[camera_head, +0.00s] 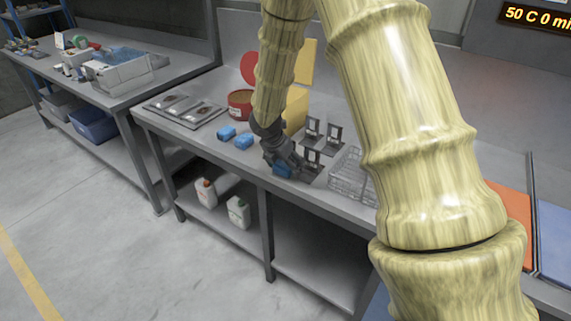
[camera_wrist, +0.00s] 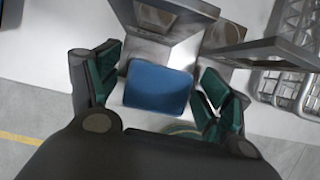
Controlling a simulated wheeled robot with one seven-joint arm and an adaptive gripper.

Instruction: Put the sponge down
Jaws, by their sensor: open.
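A blue sponge (camera_wrist: 158,87) lies between the two fingers of my gripper (camera_wrist: 160,92) in the wrist view, with a gap at each side. The fingers have green inner pads and are open. In the head view my gripper (camera_head: 285,163) is low over the front part of the metal bench (camera_head: 340,204), and the sponge (camera_head: 282,171) shows at its fingertips. The sponge appears to rest on a metal surface beside a metal holder (camera_wrist: 170,40). Its underside is hidden.
Two more blue sponges (camera_head: 234,137) lie to the left on the bench. Metal holders (camera_head: 314,132) stand behind my gripper, and a wire basket (camera_head: 350,177) stands to its right. A red container (camera_head: 240,104) and a yellow container (camera_head: 296,110) stand further back.

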